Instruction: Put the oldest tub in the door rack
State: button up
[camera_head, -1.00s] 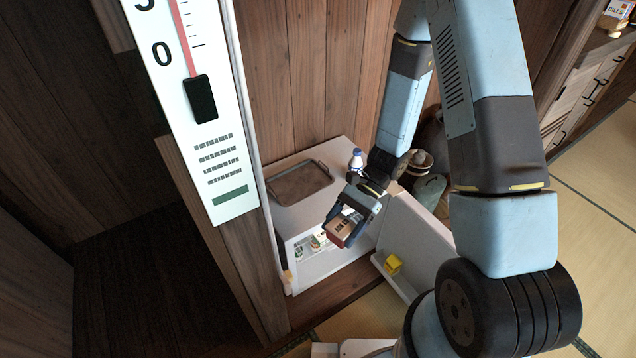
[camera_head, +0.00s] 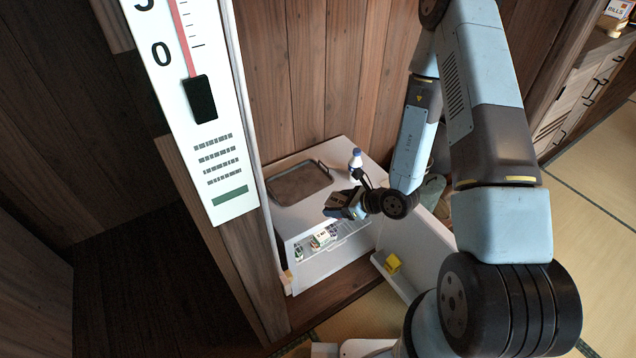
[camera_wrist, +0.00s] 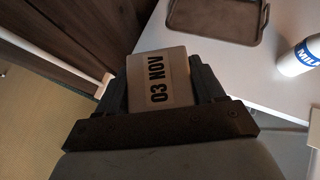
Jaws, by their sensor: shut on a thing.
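My gripper (camera_head: 342,206) is shut on a pale tub (camera_wrist: 155,84) printed "03 NOV", seen between the fingers in the wrist view. In the head view the held tub is mostly hidden by the fingers. They are in front of and above the open small white fridge (camera_head: 292,217). Other small tubs (camera_head: 321,240) stand on the wire shelf inside; their labels are too small to read. The open fridge door (camera_head: 415,236) has a door rack (camera_head: 400,284) low on its inner side, with a yellow block-like thing (camera_head: 392,263) at it.
A wooden post with a thermometer board (camera_head: 195,110) stands left of the fridge. A drawer cabinet (camera_head: 585,90) is at far right.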

jog(key=shift+w+d+f+m+t, duration=0.4)
jog(key=shift+d+f+m, duration=0.05)
jog(key=shift+d+m, duration=0.05)
jog(key=w+a+f, duration=0.1)
jog(key=w+f, duration=0.2)
jog(key=w, duration=0.1)
jog(key=w+a+f, duration=0.1)
jog(key=w+f, duration=0.2)
jog(key=w, duration=0.1)
jog(key=w+a+f, duration=0.1)
jog(key=w+f, duration=0.2)
jog(key=w, duration=0.2)
jog(key=shift+f, duration=0.1)
jog(key=shift+w+a+f, duration=0.1)
jog(key=shift+w+f, duration=0.2)
jog(key=shift+f, duration=1.6)
jog(key=shift+f, duration=0.1)
jog(key=o, duration=1.3)
jog(key=shift+c, duration=0.2)
